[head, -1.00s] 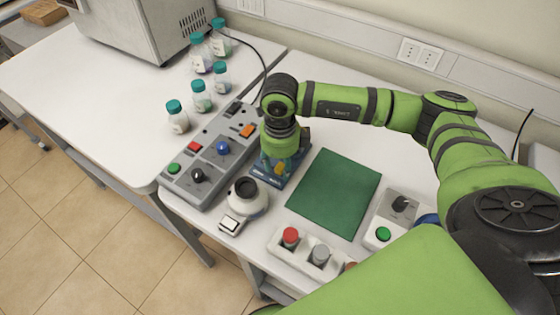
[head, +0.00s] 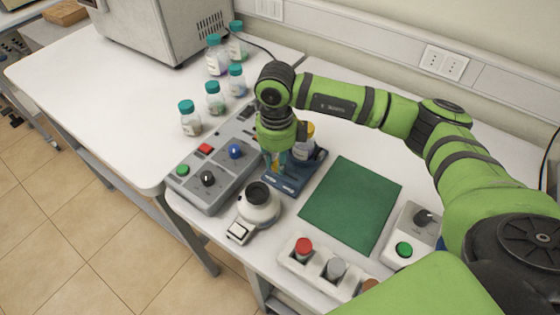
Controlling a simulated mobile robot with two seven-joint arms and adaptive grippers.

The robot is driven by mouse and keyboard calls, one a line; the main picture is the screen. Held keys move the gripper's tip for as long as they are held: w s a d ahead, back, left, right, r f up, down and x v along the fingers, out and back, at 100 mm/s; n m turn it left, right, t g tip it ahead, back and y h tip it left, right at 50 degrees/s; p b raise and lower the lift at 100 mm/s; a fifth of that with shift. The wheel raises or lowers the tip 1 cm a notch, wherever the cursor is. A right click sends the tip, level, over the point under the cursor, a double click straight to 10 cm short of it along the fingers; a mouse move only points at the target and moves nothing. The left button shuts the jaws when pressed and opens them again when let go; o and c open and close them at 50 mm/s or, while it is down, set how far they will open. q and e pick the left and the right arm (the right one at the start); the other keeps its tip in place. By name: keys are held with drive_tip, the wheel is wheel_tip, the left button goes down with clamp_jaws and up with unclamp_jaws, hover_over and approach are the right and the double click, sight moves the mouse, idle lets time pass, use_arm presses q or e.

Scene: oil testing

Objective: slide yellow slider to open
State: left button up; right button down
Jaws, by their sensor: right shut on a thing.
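The blue device (head: 293,184) stands on the table between the grey control panel and the green mat. My right gripper (head: 275,163) reaches down over its left part, fingers shut on the small yellow slider (head: 276,168). Most of the slider is hidden by the fingers, so its exact position along its track cannot be told. A clear jar with a yellow-orange top (head: 308,130) shows at the device's back, partly behind my gripper. My left gripper is not in view.
The grey control panel (head: 190,189) with knobs and buttons lies left of the device. A round white instrument (head: 258,210) stands in front. The green mat (head: 350,205) is bare. Several teal-capped bottles (head: 190,118) stand behind the panel. A white holder (head: 318,276) is at the front.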

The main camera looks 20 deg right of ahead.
sight(274, 163)
drive_tip(key=c, duration=1.1)
unclamp_jaws()
drive_tip(key=shift+w+a+r, duration=0.15)
drive_tip(key=shift+o, duration=0.3)
drive_tip(key=shift+w+a, duration=0.1)
drive_tip(key=shift+r, duration=0.2)
wheel_tip(274, 163, up, 12)
drive_tip(key=shift+f, duration=0.25)
drive_tip(key=shift+f, duration=0.1)
